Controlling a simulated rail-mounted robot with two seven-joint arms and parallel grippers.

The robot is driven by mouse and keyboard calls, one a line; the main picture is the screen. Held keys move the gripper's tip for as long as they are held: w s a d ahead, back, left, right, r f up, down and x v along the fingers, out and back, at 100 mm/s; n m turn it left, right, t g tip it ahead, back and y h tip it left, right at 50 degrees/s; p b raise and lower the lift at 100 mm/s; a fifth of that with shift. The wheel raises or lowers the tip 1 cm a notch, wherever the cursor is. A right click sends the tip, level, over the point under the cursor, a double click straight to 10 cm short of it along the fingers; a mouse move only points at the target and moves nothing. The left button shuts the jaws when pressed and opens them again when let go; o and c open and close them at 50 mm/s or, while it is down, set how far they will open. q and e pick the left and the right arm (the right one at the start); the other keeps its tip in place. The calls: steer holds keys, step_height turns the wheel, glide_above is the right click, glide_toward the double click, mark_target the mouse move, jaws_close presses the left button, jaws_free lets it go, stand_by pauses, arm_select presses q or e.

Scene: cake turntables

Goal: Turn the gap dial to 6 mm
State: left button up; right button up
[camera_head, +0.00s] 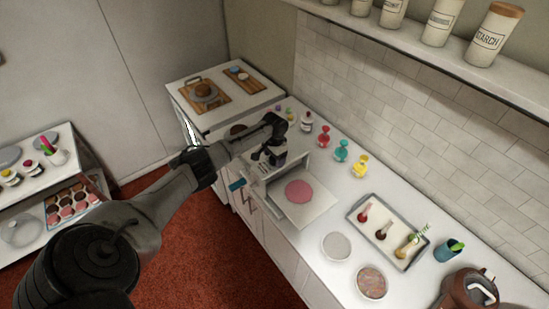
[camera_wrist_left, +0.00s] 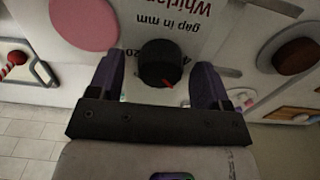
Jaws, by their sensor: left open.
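The gap dial (camera_wrist_left: 160,62) is a round black knob with a red pointer mark, seen in the left wrist view. It sits on a white panel (camera_wrist_left: 190,25) with upside-down lettering "gap in mm" and a few partly covered numbers. The red mark points to the lower right in that view; which number it meets I cannot tell. My left gripper (camera_head: 270,153) is over the machine in the head view. Its two dark fingers are open, one on each side of the dial; whether they touch it I cannot tell. The dial is hidden by the gripper in the head view.
A pink disc (camera_head: 299,190) lies on the machine's white bed. Pink, teal and yellow bottles (camera_head: 341,151) stand behind it. A tray with coloured-tipped tools (camera_head: 381,234), two round plates (camera_head: 336,246) and a teal cup (camera_head: 449,250) are to the right along the counter.

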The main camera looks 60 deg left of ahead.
arm_select(q)
step_height(320, 180, up, 13)
steer(key=b, duration=0.1)
steer(key=shift+r, duration=0.15)
stand_by(0.5)
stand_by(0.3)
